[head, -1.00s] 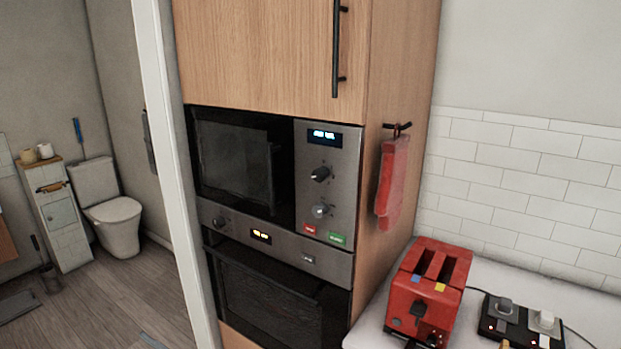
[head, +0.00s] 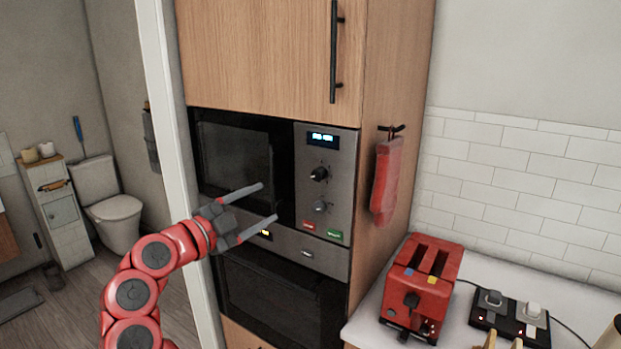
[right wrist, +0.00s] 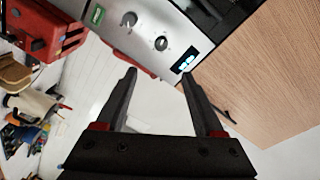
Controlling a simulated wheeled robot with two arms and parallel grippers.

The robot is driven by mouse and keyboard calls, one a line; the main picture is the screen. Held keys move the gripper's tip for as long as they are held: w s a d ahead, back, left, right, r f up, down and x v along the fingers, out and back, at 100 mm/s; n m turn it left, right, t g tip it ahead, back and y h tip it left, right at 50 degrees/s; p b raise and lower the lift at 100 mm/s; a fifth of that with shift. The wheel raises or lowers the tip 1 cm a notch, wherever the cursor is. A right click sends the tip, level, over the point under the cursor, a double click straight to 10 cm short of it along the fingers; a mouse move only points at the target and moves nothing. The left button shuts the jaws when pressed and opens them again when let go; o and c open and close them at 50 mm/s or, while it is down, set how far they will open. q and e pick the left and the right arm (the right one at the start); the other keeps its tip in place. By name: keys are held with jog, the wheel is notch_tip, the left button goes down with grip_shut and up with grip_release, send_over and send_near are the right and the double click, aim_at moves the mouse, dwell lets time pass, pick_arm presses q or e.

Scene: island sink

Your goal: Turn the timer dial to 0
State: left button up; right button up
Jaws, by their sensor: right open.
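Two dials sit on the steel control panel (head: 341,190) of the built-in microwave. The upper dial (head: 318,173), below the blue display (head: 323,138), is dark; the lower dial (head: 319,207) is grey. I cannot read which one is the timer or where either points. My right gripper (head: 269,201) is open and empty, left of the dials and in front of the microwave door, touching neither. The right wrist view shows the upper dial (right wrist: 161,43) and lower dial (right wrist: 128,19) beyond the open fingers (right wrist: 160,73). My left gripper is not in view.
A green button (head: 335,233) and a red button (head: 308,226) are below the dials. The oven (head: 280,300) is underneath. A red mitt (head: 387,180) hangs on the cabinet side. A red toaster (head: 425,285) and a power strip (head: 508,318) are on the counter at right.

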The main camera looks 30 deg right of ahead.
aim_at(315, 176)
jog(key=p+x, duration=0.6)
jog(key=x, duration=0.9)
jog(key=shift+w+d+r, duration=0.15)
jog(key=shift+w+d, duration=0.1)
jog(key=shift+w+d+p, duration=0.2)
jog(key=shift+d+p, duration=0.2)
jog(key=shift+d, duration=0.25)
grip_shut()
